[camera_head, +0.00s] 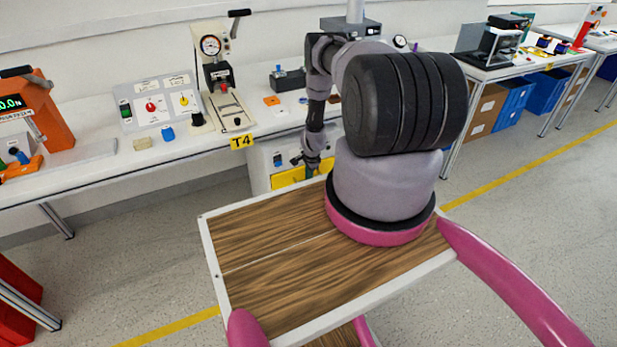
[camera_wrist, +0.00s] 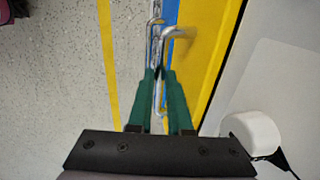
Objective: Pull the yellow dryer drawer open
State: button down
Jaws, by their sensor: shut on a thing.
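The yellow drawer (camera_head: 288,177) is low on the front of a white dryer cabinet (camera_head: 258,162) under the bench. In the wrist view the yellow drawer front (camera_wrist: 208,62) stands just right of my fingertips. My gripper (camera_wrist: 159,74) has green fingers, shut on a metal bar handle (camera_wrist: 175,32) beside the drawer front. The fingers hide part of the handle. In the head view my gripper (camera_head: 311,168) is at the drawer, small and partly hidden by my arm. I cannot tell how far the drawer stands out.
A white knob (camera_wrist: 252,132) sticks out at the right in the wrist view. The bench (camera_head: 185,150) above carries a switch panel (camera_head: 160,103), a gauge device (camera_head: 214,62) and a T4 label (camera_head: 242,142). Floor in front of the bench is open, with a yellow line (camera_head: 165,331).

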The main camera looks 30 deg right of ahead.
dwell(0.4)
jog(key=s, duration=2.2)
jog(key=c, duration=0.8)
grip_release()
jog(key=shift+c, duration=0.2)
notch_tip(320, 180, up, 11)
jog(key=s, duration=0.2)
jog(key=shift+f, duration=0.2)
